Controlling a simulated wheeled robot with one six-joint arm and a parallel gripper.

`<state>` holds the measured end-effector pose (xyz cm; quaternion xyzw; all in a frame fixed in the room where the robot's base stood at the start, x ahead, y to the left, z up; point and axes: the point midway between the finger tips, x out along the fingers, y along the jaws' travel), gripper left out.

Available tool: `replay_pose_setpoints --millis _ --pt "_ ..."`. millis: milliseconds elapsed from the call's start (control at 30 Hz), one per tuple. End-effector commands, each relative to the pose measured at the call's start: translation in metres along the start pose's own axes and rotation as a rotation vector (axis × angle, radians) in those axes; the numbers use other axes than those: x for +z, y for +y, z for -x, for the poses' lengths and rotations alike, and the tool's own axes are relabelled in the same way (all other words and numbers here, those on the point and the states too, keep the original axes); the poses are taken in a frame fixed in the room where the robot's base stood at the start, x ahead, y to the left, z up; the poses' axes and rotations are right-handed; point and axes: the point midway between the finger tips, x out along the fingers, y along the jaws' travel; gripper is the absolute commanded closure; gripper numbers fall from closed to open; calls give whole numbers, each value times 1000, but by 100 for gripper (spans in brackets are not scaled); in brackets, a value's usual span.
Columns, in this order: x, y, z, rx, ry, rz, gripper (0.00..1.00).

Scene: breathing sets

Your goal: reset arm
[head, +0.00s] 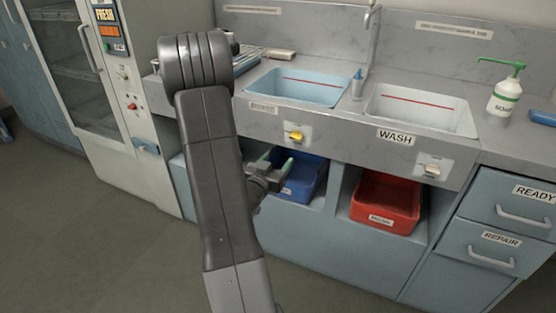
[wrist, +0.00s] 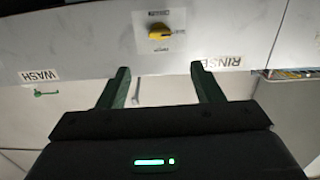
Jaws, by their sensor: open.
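My gripper (head: 277,161) is in front of the sink counter, below the yellow knob (head: 295,136) and in front of the blue bin (head: 312,178). Its two green-tipped fingers are apart, with nothing between them. In the wrist view my gripper (wrist: 161,82) also shows open and empty. The yellow knob (wrist: 160,32) shows beyond the fingertips there, apart from them. My arm stands large across the left middle of the head view and hides part of the counter.
Two sink basins, one blue (head: 296,88) and one white (head: 422,108), are set in the counter. A red bin (head: 385,203) sits in the lower opening. A soap bottle (head: 503,98) stands at right above drawers (head: 510,205). A glass-doored cabinet (head: 75,60) stands left. Front floor is clear.

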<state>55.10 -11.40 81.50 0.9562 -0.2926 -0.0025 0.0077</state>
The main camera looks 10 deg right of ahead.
Motion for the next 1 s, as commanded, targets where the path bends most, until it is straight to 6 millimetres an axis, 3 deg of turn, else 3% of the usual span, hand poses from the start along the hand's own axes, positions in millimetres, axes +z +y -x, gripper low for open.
replay_pose_setpoints --millis 233,367,1000 --pt "0 0 -4 1 1 -1 40" --pt "0 1 -16 3 0 -2 40" --pt "0 0 -133 2 0 -2 40"
